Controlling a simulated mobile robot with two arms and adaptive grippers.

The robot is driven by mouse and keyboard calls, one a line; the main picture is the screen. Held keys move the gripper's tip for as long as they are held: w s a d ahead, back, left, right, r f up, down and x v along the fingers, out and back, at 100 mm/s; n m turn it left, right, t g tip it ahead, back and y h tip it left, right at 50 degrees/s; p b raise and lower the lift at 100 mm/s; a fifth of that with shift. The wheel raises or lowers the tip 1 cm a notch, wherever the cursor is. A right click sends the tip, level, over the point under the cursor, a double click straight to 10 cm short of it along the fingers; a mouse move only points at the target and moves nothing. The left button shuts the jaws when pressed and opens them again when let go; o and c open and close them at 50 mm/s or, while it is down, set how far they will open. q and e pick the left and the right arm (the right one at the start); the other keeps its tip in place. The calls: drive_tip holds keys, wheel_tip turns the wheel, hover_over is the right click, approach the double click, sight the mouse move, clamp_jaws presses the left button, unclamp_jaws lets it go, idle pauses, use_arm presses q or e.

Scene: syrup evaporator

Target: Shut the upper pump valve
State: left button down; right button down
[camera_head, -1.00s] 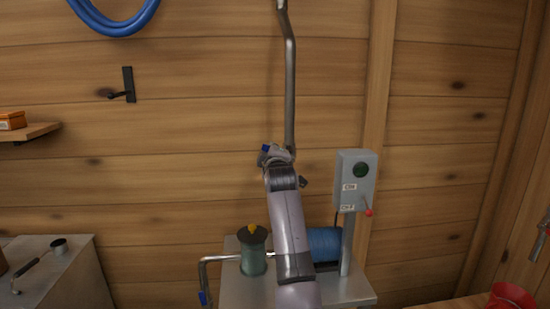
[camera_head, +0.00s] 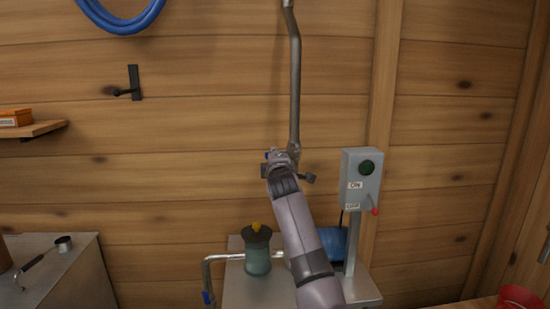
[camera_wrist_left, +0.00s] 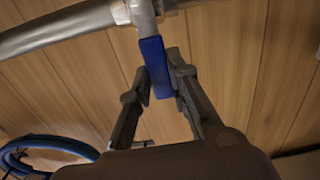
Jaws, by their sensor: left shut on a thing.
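The upper pump valve sits at the lower end of the vertical grey pipe (camera_head: 295,85). Its blue lever (camera_wrist_left: 156,70) hangs below the pipe joint (camera_wrist_left: 146,16) in the left wrist view, with a finger on each side. My left gripper (camera_wrist_left: 160,88) is shut on this lever. In the head view my gripper (camera_head: 280,160) is at the valve and hides most of it; only a bit of blue shows at its left. My right gripper is not in view.
A pump stand (camera_head: 240,292) carries a green motor (camera_head: 257,255) and a bent pipe (camera_head: 207,272) with another blue lever (camera_head: 208,298). A grey switch box (camera_head: 361,178) with a red lever (camera_head: 375,211) stands close to the right of my arm. A shelf (camera_head: 35,130) is at left.

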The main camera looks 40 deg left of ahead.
use_arm(q)
drive_tip(key=shift+f, duration=0.15)
drive_tip(key=c, duration=1.5)
unclamp_jaws()
drive_tip(key=shift+s, duration=0.15)
drive_tip(key=v, duration=0.7)
drive_tip(key=shift+s+d, duration=0.1)
drive_tip(key=shift+d, duration=0.05)
